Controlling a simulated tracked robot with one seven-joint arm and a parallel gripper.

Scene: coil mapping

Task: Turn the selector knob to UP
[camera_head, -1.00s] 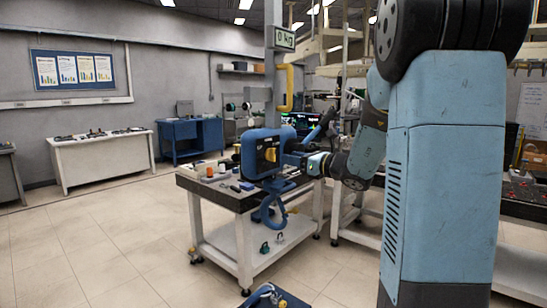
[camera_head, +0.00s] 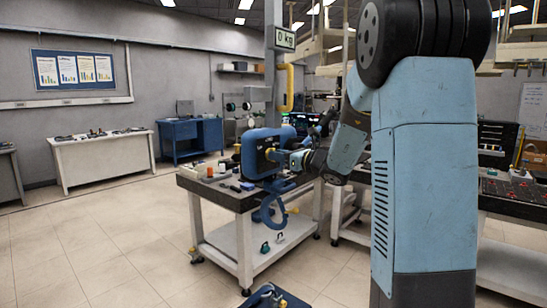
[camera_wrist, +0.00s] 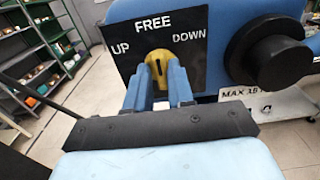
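The selector knob (camera_wrist: 157,62) is yellow, on a black plate (camera_wrist: 192,66) marked FREE at the top, UP at the left and DOWN at the right. In the wrist view it stands upright, below FREE. The plate is on a blue hoist body, also in the head view (camera_head: 255,147). My gripper (camera_wrist: 160,73) is at the knob, its two blue fingers along the knob's left and right sides with a narrow gap between them. The fingertips overlap the knob's edges, so I cannot tell whether they press on it. In the head view my gripper (camera_head: 285,159) reaches the plate from the right.
A black round part (camera_wrist: 270,52) sticks out right of the plate. The hoist stands on a dark-topped table (camera_head: 232,198) with small items at its left. Floor is clear at the left.

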